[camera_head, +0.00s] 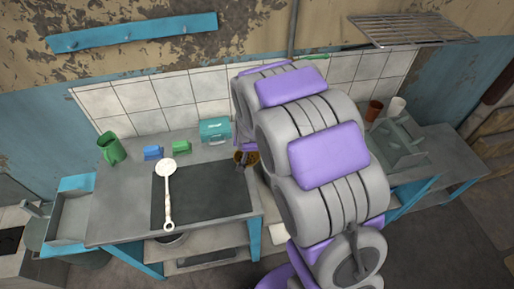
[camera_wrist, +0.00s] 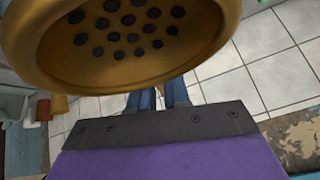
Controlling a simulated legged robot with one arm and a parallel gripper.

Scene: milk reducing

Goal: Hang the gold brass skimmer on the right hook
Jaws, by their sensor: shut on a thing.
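The gold brass skimmer (camera_wrist: 130,62) fills the top of the wrist view, its round perforated bowl close to the camera. My gripper (camera_wrist: 160,98) is shut on it; the grip point is mostly hidden behind the bowl. In the head view a small gold part of the skimmer (camera_head: 248,157) shows beside my arm, above the right end of the counter. The blue hook rack (camera_head: 150,34) is on the wall at upper left, with the right hook (camera_head: 184,28) near its right end. The skimmer is well below and to the right of that hook.
A white skimmer (camera_head: 169,190) lies on the dark mat (camera_head: 215,190). A wire shelf (camera_head: 410,29) juts out at upper right.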

